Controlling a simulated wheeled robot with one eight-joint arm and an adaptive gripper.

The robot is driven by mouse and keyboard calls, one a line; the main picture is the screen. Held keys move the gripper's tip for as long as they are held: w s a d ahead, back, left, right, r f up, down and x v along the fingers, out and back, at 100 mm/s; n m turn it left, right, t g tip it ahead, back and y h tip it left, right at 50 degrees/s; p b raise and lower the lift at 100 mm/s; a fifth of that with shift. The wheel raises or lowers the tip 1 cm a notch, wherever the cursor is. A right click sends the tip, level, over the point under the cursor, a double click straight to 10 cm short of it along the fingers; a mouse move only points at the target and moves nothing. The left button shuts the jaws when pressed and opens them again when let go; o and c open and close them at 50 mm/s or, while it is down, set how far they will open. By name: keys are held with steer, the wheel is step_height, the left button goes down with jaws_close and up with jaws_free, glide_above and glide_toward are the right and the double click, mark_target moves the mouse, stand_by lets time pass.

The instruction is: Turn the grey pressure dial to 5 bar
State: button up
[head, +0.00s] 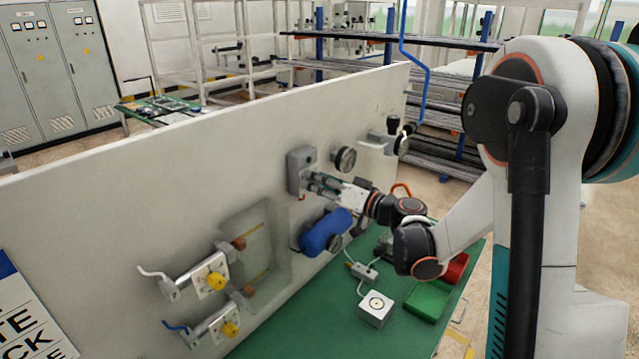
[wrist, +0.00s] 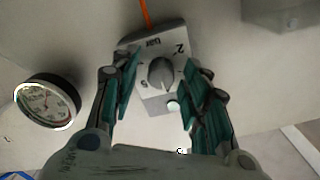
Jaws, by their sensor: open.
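The grey pressure dial (wrist: 161,74) is a pointed knob on a light plate with printed numbers, in the middle of the wrist view. The plate is on a grey box (head: 297,172) on the white panel in the head view. My gripper (wrist: 160,88) is open, with one teal-padded finger on each side of the dial plate. A gap shows between the fingers and the knob. In the head view my gripper (head: 318,184) reaches the front of the box and hides part of it. The printed numbers are too small to read surely in the head view.
A round gauge (wrist: 46,103) is beside the dial; it also shows in the head view (head: 345,159). A blue cylinder (head: 325,233) sits below my gripper. A white box (head: 376,309) and a green tray (head: 428,300) are on the green bench top (head: 300,325).

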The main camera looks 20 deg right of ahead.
jaws_close()
steer(key=shift+m, duration=0.3)
steer(key=m+b, duration=0.3)
steer(key=m, duration=0.2)
steer(key=shift+f+m, duration=0.15)
steer(key=shift+m, duration=0.15)
steer(key=m+b, duration=0.2)
steer(key=m, duration=0.3)
steer(key=shift+m, duration=0.4)
jaws_free()
steer(key=shift+d, duration=0.1)
